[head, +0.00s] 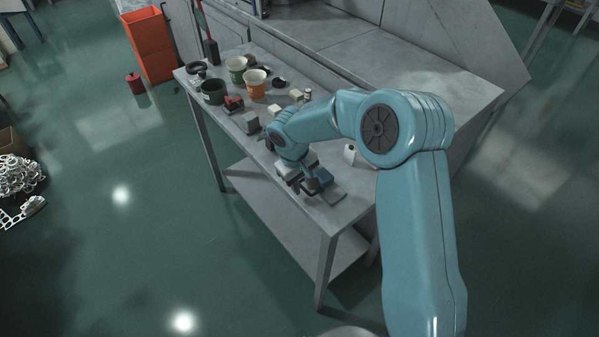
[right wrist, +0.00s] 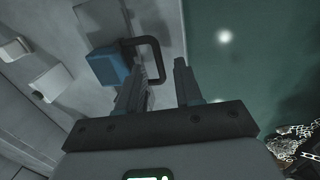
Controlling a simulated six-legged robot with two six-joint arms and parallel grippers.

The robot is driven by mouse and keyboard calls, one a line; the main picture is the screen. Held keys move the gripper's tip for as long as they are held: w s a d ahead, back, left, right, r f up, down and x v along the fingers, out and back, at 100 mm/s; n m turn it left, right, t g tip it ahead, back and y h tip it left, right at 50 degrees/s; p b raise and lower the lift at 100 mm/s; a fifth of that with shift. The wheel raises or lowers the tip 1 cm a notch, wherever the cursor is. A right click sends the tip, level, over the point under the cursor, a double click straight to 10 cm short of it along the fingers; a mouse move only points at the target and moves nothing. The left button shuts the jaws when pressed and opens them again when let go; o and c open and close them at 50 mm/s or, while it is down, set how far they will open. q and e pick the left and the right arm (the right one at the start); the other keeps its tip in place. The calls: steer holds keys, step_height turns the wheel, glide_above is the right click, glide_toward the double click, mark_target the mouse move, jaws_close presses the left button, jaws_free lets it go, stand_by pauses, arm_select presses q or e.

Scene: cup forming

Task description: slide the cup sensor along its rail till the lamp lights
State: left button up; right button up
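A blue block (head: 322,177) sits near the front end of the grey table, beside my right gripper (head: 300,186). In the right wrist view the blue block (right wrist: 108,67) lies left of the fingers, with a dark bracket-like loop (right wrist: 158,52) reaching from it towards the fingertips. My right gripper (right wrist: 160,80) is open, with floor showing between its fingers. I cannot tell whether a finger touches the loop. Which part is the cup sensor or its rail is not clear, and I cannot make out a lit lamp. My left gripper is out of view.
Several cups, including an orange-and-white one (head: 255,84) and a dark one (head: 213,92), stand at the table's far end. A grey block (head: 249,122) and other small parts lie between. An orange bin (head: 151,45) stands on the floor. The table's left side is open.

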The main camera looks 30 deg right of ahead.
step_height(320, 180, up, 16)
steer(key=a, duration=0.2)
steer(key=shift+a+b, duration=0.4)
steer(key=shift+b, duration=0.05)
steer(key=shift+s, duration=0.1)
steer(key=s+a+f+y, duration=0.25)
steer(key=a+f, duration=0.35)
steer(key=f, duration=0.6)
steer(key=s+a+f+y, duration=0.2)
steer(key=s+a+f, duration=0.3)
steer(key=f, duration=0.7)
steer(key=s+a+f+m, duration=0.1)
steer(key=s+a+f, duration=0.1)
steer(key=s+f, duration=0.3)
steer(key=s+a+f+m+y, duration=0.1)
steer(key=s+a+f, duration=0.2)
steer(key=s, duration=0.6)
step_height(320, 180, down, 2)
steer(key=shift+s+a+m, duration=0.2)
steer(key=shift+a+m, duration=0.1)
steer(key=shift+a, duration=0.05)
steer(key=shift+w+y, duration=0.15)
steer(key=shift+y, duration=0.1)
